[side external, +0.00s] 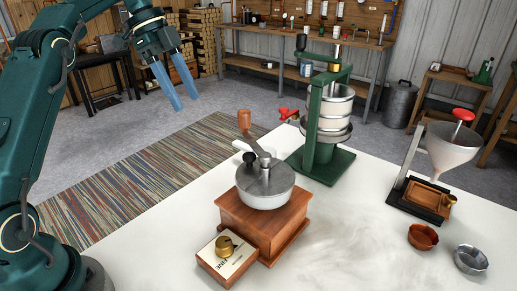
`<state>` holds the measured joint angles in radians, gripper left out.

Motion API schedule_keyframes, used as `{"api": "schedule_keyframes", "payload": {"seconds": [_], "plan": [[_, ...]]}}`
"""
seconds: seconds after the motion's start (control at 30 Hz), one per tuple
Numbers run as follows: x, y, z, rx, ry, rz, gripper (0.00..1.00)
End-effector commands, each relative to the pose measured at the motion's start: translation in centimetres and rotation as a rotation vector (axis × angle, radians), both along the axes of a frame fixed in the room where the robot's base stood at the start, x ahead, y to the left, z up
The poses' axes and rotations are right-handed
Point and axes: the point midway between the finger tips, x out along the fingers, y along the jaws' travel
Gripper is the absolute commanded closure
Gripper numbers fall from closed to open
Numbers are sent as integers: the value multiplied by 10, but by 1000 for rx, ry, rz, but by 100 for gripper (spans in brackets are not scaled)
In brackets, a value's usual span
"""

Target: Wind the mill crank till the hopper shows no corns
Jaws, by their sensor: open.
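The coffee-type mill stands on the white table, with a wooden box body (262,228) and a round grey metal hopper (266,187) on top. Its crank (254,147) rises from the hopper's centre and slants up to the left, ending in an upright orange-brown wooden knob (245,119). The hopper top looks covered, and I cannot see any corns inside. A drawer or block with a brass knob (227,246) and a label reading "FINE" sits at the mill's front left. My gripper (178,99), with blue fingers, is open and empty, up and left of the crank knob, apart from it.
A green press (318,120) with a metal cylinder and red handle stands close behind the mill. A white funnel on a stand (449,150) is at the right, with a copper cup (423,237) and a silver cup (471,260) before it. The front middle of the table is clear.

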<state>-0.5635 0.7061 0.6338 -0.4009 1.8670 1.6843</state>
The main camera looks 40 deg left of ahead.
Motion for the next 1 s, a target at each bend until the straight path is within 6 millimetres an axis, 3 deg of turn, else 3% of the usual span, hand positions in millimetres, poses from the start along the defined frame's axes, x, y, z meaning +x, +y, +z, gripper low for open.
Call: {"api": "schedule_keyframes", "payload": {"seconds": [0.03, 0.13, 0.27, 0.6, 0.83, 1.0], "plan": [[0, 0, 0, 0, 1, 3, 62], [1, 0, 0, -3, 12, 41, 100], [0, 0, -2, -15, 67, 182, 100], [-29, -38, 51, 1, 88, 617, 100], [-48, -59, 76, 10, 23, 638, 100], [-47, -63, 75, 11, 12, 629, 100]]}}
